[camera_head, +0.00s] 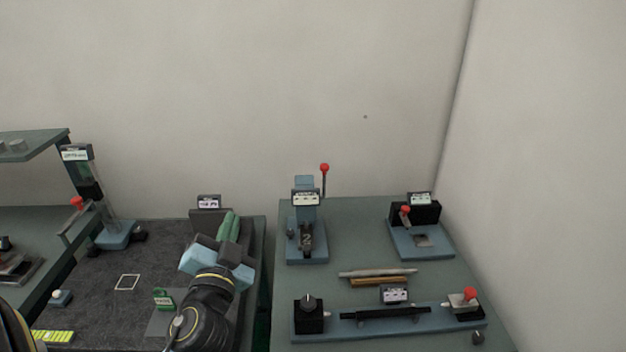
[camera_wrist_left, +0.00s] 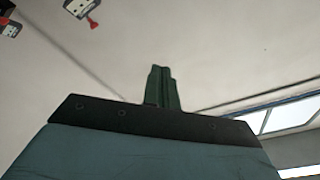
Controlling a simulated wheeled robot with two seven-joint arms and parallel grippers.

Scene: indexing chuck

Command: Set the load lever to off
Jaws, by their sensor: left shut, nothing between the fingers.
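Several red-knobbed levers are in the head view, and their labels are too small to read, so I cannot tell which is the load lever. One upright lever (camera_head: 324,169) stands at the blue stand at the back of the right table. Another red knob (camera_head: 405,210) is on the black-and-blue device at the back right. A third red knob (camera_head: 470,294) is on the right end of the front blue rail. My left gripper (camera_head: 229,226) is shut and empty, left of these devices. Its green fingers also show together in the left wrist view (camera_wrist_left: 162,87). My right gripper is not in view.
A further red-knobbed lever (camera_head: 77,203) is by the left shelf. A black dial box (camera_head: 309,314) sits on the front rail. Loose rods (camera_head: 378,275) lie behind that rail. A dark mat (camera_head: 110,290) lies left of my arm. A wall rises close on the right.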

